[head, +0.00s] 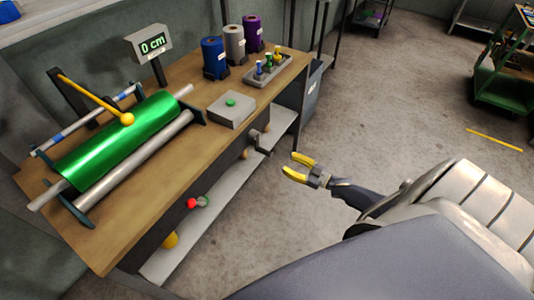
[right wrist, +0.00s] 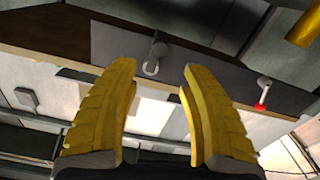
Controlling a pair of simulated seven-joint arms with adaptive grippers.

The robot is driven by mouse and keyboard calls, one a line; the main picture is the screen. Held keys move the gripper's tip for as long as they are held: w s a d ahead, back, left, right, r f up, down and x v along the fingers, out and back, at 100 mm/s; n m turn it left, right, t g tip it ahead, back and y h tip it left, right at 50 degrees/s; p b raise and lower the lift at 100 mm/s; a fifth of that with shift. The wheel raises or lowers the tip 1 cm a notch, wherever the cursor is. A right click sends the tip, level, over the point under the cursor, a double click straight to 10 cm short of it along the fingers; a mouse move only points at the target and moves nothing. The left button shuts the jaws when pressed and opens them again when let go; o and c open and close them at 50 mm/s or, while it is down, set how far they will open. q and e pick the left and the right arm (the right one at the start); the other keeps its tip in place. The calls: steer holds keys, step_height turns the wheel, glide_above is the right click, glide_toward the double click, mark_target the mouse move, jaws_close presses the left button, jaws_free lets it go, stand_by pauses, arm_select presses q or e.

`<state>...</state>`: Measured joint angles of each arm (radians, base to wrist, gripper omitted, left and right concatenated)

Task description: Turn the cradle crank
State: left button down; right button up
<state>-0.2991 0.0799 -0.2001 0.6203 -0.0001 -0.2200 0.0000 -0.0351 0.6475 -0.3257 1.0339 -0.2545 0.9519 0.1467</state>
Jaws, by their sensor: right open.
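The cradle (head: 77,212) on the bench carries a shiny green foil roll (head: 115,142). A yellow arm (head: 92,95) with a ball end lies over the roll. A red knob (head: 191,203) with a small grey-green part beside it sticks out from the bench front. A red-tipped grey rod (right wrist: 262,95) shows in the right wrist view. My right gripper (head: 289,164) is open and empty, in the air right of the bench. In its wrist view the yellow fingers (right wrist: 158,65) are spread apart. My left gripper is not in view.
A display (head: 152,44) reads 0 cm. Blue, grey and purple rolls (head: 235,43), a tray of small coloured pieces (head: 255,80) and a grey box with a green button (head: 231,110) stand on the bench (head: 115,240). A low shelf runs beneath.

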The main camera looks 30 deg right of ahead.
glide_toward(258, 148)
steer(key=x, duration=0.3)
steer(key=f+x, duration=0.1)
steer(key=x, duration=0.1)
steer(key=shift+w, duration=0.4)
jaws_close()
stand_by(0.4)
